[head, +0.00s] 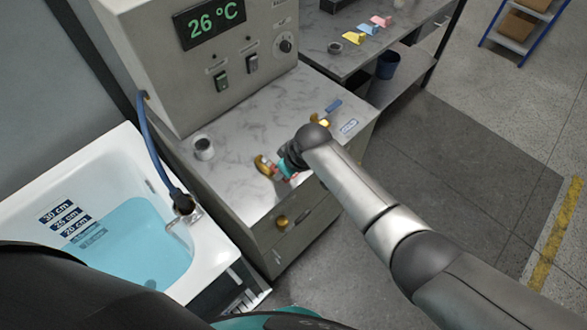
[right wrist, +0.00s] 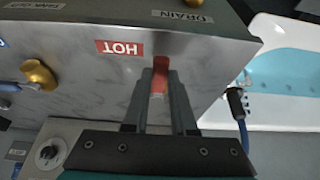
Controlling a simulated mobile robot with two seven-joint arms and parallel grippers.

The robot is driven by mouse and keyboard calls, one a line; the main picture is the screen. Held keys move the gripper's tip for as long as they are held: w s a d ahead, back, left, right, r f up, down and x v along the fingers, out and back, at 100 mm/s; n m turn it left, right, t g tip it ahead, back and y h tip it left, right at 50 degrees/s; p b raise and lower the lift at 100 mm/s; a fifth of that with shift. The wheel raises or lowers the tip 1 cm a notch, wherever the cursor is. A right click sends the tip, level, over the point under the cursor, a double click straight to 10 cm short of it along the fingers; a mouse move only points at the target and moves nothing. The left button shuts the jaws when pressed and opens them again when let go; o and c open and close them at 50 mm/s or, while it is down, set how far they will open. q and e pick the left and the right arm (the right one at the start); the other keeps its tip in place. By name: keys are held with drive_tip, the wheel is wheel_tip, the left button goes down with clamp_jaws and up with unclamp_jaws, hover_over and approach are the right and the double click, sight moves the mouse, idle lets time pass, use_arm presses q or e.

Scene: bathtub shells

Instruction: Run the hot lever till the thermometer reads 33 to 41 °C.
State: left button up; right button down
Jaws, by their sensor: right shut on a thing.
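The thermometer display (head: 210,22) on the grey cabinet reads 26 °C. The hot lever has a brass hub (head: 264,165) and a red handle, mostly hidden by my right gripper (head: 285,172) in the head view. In the right wrist view, my right gripper (right wrist: 160,100) is shut on the red handle (right wrist: 160,76), which shows between the fingers beside the red HOT label (right wrist: 120,48). The bathtub (head: 95,160) at the left holds blue water (head: 130,240), with its surface just below the 20 cm label (head: 75,229). My left gripper is out of view.
A blue lever (head: 333,106) with a brass hub stands on the counter beyond my right gripper. Another brass knob (head: 282,222) is at the cabinet's front. A blue hose (head: 155,140) runs down to the tub. A small round cup (head: 203,148) stands on the counter.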

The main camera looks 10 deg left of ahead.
idle(0.5)
drive_tip(key=c, duration=0.7)
unclamp_jaws()
drive_tip(key=shift+s, duration=0.1)
drive_tip(key=shift+d+r, duration=0.1)
drive_tip(key=shift+r, duration=0.4)
drive_tip(key=p+v, duration=0.1)
drive_tip(key=v, duration=0.6)
drive_tip(key=p+v, duration=0.2)
drive_tip(key=v, duration=0.5)
drive_tip(key=shift+s+d, duration=0.1)
drive_tip(key=shift+s, duration=0.15)
